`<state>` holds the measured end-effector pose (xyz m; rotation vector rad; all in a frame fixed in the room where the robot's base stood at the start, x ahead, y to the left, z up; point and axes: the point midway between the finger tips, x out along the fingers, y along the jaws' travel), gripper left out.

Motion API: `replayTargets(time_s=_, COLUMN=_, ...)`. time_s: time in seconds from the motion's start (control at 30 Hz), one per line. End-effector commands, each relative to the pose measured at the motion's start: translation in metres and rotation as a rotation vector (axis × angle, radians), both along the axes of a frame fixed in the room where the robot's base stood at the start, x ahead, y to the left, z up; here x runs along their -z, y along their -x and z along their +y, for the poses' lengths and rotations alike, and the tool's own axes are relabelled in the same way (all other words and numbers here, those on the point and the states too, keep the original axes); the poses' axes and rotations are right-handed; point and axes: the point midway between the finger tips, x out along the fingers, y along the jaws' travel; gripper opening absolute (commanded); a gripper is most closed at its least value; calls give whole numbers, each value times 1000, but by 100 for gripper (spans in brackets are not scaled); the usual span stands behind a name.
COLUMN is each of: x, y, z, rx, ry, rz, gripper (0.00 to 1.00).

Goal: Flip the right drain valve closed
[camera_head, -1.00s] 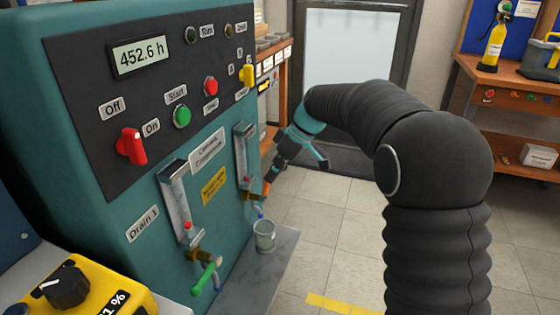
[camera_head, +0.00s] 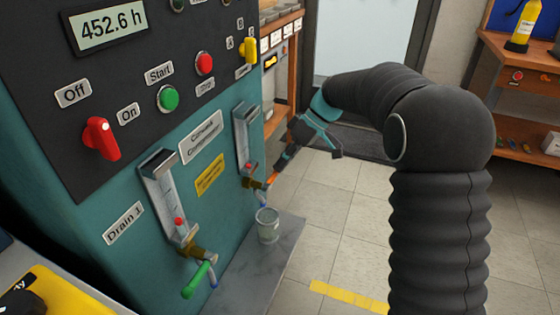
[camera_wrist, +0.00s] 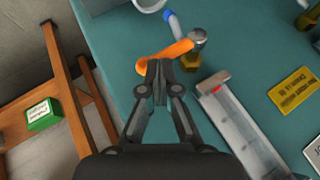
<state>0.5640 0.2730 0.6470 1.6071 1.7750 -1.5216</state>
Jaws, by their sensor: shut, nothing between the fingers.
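The right drain valve has an orange handle (camera_head: 273,177) on a brass body (camera_head: 254,183), below the right sight gauge (camera_head: 243,140). In the wrist view the orange handle (camera_wrist: 168,52) runs left from its pivot, across the front of my fingertips. My gripper (camera_head: 279,165) is shut and empty at the handle, on the side of the machine's right edge. In the wrist view the closed fingertips (camera_wrist: 158,72) are at or just short of the handle; I cannot tell whether they touch. Part of the handle is hidden behind the fingers in the head view.
The left drain valve has a green handle (camera_head: 197,281) below the left gauge (camera_head: 168,200). A clear cup (camera_head: 267,225) stands on the grey slab (camera_head: 250,262) below the right valve. A wooden shelf (camera_wrist: 75,90) is close to my gripper on the left in the wrist view.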

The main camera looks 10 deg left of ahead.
Motion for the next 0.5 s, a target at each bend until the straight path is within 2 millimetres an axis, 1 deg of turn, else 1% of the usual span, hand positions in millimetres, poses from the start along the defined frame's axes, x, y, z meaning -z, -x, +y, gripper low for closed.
replayTargets(time_s=0.2, x=5, y=-2, z=-1, rx=1, ry=1, rz=0, gripper=0)
replayTargets(time_s=0.5, x=7, y=-2, z=0, rx=-1, ry=3, rz=1, gripper=0)
